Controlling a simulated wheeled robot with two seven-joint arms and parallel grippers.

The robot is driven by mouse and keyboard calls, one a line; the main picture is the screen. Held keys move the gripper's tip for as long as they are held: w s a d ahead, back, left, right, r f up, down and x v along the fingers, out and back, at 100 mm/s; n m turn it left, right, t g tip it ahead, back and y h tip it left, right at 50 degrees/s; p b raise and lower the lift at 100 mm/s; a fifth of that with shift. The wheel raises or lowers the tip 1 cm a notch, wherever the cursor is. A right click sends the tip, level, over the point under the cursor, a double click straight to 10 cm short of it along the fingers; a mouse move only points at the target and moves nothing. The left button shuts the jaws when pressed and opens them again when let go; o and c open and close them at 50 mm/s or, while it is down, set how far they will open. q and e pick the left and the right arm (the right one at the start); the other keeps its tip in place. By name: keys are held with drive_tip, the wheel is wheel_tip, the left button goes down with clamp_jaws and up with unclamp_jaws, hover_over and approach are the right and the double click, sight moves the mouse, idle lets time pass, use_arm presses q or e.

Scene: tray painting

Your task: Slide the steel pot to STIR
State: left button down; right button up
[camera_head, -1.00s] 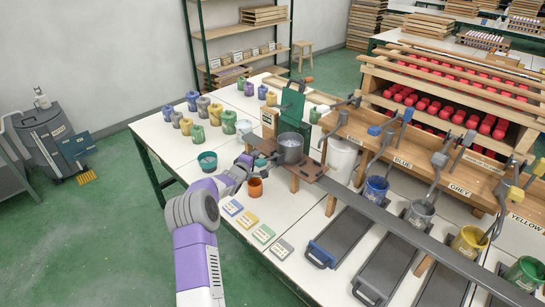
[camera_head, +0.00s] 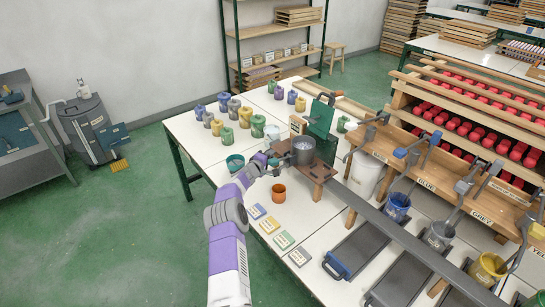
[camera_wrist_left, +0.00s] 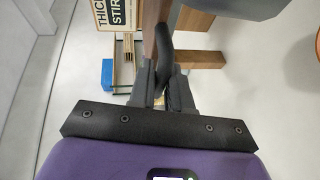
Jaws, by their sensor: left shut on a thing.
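The steel pot (camera_head: 303,152) stands upright on a brown wooden ledge (camera_head: 318,172), close in front of the green stirring stand (camera_head: 321,116). A small sign board (camera_head: 297,124) is just behind and left of the pot; in the left wrist view a sign (camera_wrist_left: 116,14) reads THICK and STIR. My left gripper (camera_head: 274,166) is at the left side of the pot. In the left wrist view its fingers (camera_wrist_left: 163,92) are shut on the pot's dark handle (camera_wrist_left: 163,45). The pot's body is hard to make out there. My right gripper is not in view.
An orange cup (camera_head: 278,193) stands just below the left gripper. A teal bowl (camera_head: 235,163) is left of it. Several colored cards lie in front. A long grey rail (camera_head: 385,222) runs right from the ledge, past the BLUE and GREY buckets.

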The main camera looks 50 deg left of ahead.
use_arm(q)
drive_tip(key=shift+r, duration=0.25)
drive_tip(key=c, duration=1.4)
unclamp_jaws()
drive_tip(key=shift+a, duration=0.1)
drive_tip(key=shift+o, duration=1.3)
drive_tip(key=shift+w+f, duration=0.15)
drive_tip(key=shift+f, duration=0.05)
drive_tip(key=p+v, duration=0.1)
drive_tip(key=v, duration=0.6)
drive_tip(key=shift+s, duration=0.35)
